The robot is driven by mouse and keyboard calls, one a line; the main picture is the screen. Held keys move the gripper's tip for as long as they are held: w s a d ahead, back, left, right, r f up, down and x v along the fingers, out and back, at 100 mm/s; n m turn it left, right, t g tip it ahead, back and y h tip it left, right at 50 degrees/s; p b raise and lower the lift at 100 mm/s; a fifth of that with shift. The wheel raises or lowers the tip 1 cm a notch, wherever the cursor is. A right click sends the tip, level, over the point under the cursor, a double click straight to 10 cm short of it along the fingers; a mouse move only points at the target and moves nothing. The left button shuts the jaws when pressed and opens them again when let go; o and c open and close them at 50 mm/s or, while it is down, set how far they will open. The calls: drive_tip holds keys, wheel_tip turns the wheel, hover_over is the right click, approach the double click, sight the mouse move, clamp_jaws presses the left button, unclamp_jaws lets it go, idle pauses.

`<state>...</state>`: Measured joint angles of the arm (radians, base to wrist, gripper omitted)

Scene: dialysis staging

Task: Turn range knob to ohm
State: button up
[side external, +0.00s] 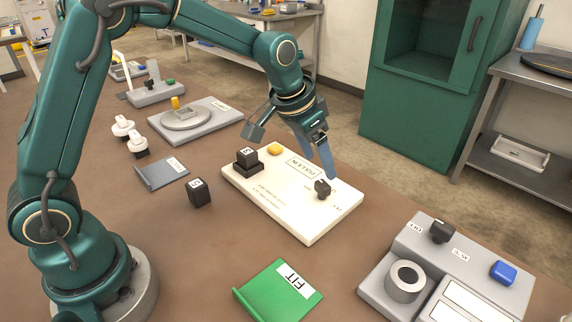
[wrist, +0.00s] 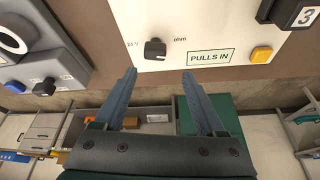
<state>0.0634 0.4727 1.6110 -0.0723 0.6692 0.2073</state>
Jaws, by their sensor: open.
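The range knob (side external: 322,187) is a small black knob on the white panel (side external: 262,200). In the wrist view the knob (wrist: 155,48) sits between a "24 V" label on its left and an "ohm" label (wrist: 180,39) on its right. I cannot tell clearly which label its pointer faces. My gripper (wrist: 159,74) is open and empty, its two blue fingers spread apart. The fingertips appear just below the knob in the wrist view. In the side view my gripper (side external: 327,165) is above the panel's far edge, close to the knob and apparently not touching it.
The panel also carries a yellow button (side external: 275,148), a "PULLS IN" label (wrist: 211,56) and a black block marked 3 (side external: 247,157). A grey unit (side external: 408,262) with another black knob and a blue button stands at right. A green "FIT" plate (side external: 270,296) lies in front.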

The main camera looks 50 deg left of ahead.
sight(323, 184)
drive_tip(key=shift+s+d+f, duration=0.25)
drive_tip(key=shift+s+f, duration=0.1)
drive_tip(key=shift+s, duration=0.25)
drive_tip(key=shift+x, duration=2.45)
drive_tip(key=shift+d, duration=0.1)
clamp_jaws()
drive_tip(key=shift+d+n+y, duration=0.1)
drive_tip(key=shift+n+y, duration=0.3)
drive_tip(key=shift+n, duration=0.9)
unclamp_jaws()
